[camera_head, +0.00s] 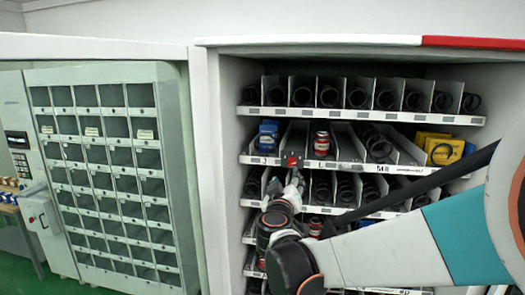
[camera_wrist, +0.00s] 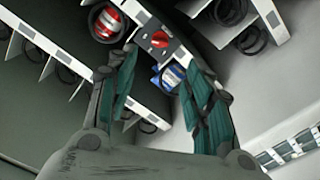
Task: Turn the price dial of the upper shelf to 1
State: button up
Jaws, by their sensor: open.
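A red dial (camera_head: 291,161) sits on the front edge of the second shelf from the top in the open vending cabinet. In the wrist view the dial (camera_wrist: 159,40) shows as a red round knob on a dark square plate. Its number setting is too small to read. My gripper (camera_head: 287,182) is in front of the shelf, just below the dial. In the wrist view my gripper (camera_wrist: 160,64) has its two green-padded fingers spread apart, with nothing between them. The dial lies beyond the fingertips, roughly between them, and no contact shows.
A red-and-white can (camera_head: 322,144) stands behind the dial to its right, and a blue item (camera_head: 268,136) to its left. A yellow box (camera_head: 425,140) is farther right. Shelves with black coils lie above and below. The cabinet's open door (camera_head: 190,165) stands left.

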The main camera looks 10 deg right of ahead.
aim_at(291, 164)
jog(key=p+x, duration=0.2)
jog(key=x, duration=1.1)
jog(key=shift+w, duration=0.4)
jog(key=shift+c, duration=0.6)
jog(key=shift+r, duration=0.1)
jog(key=c, duration=0.9)
